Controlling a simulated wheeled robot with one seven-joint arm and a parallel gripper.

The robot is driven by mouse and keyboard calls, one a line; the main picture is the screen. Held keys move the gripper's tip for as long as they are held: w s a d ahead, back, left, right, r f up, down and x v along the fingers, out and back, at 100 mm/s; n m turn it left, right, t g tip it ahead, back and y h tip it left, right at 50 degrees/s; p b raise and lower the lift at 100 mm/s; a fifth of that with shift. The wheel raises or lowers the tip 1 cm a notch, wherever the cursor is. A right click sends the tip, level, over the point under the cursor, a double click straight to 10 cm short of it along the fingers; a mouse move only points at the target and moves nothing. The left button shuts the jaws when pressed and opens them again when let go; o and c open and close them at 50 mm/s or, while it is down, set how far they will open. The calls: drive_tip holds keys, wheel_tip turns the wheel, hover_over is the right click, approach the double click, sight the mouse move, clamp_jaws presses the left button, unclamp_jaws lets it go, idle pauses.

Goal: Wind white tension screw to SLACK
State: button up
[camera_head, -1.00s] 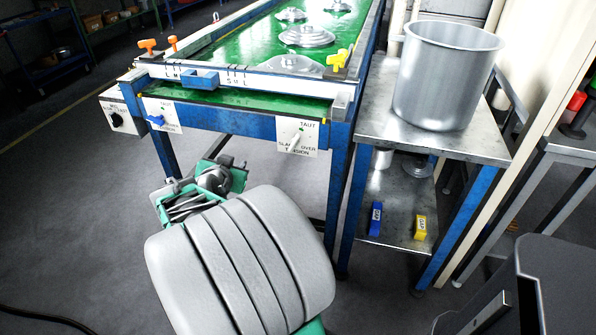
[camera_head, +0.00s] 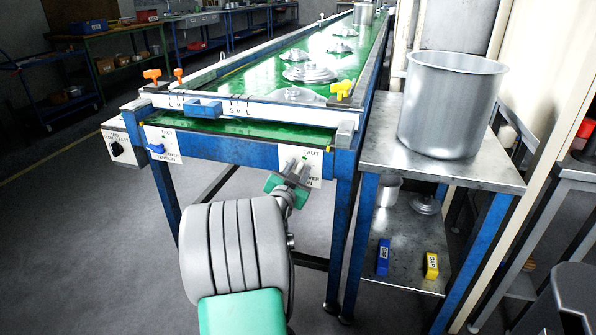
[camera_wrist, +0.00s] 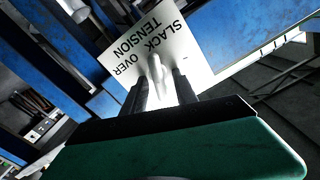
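The white tension screw (camera_wrist: 157,72) shows in the wrist view as a pale lever on a white plate (camera_wrist: 195,58). The plate reads SLACK and OVER TENSION, upside down there. My gripper (camera_wrist: 160,82) is open, with one dark finger on each side of the screw; a gap seems to remain and contact is unclear. In the head view my gripper (camera_head: 294,168) is at the plate (camera_head: 314,166) on the right of the conveyor's blue front beam. It covers the screw and the SLACK label there. TAUT is readable at the top of the plate.
A similar plate with a blue screw (camera_head: 156,149) is left on the same beam, beside a box with a black knob (camera_head: 117,149). A metal side table (camera_head: 375,145) with a large pot (camera_head: 450,105) stands right. Lids lie on the green belt (camera_head: 345,68).

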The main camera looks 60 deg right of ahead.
drive_tip(key=shift+c, duration=0.4)
clamp_jaws()
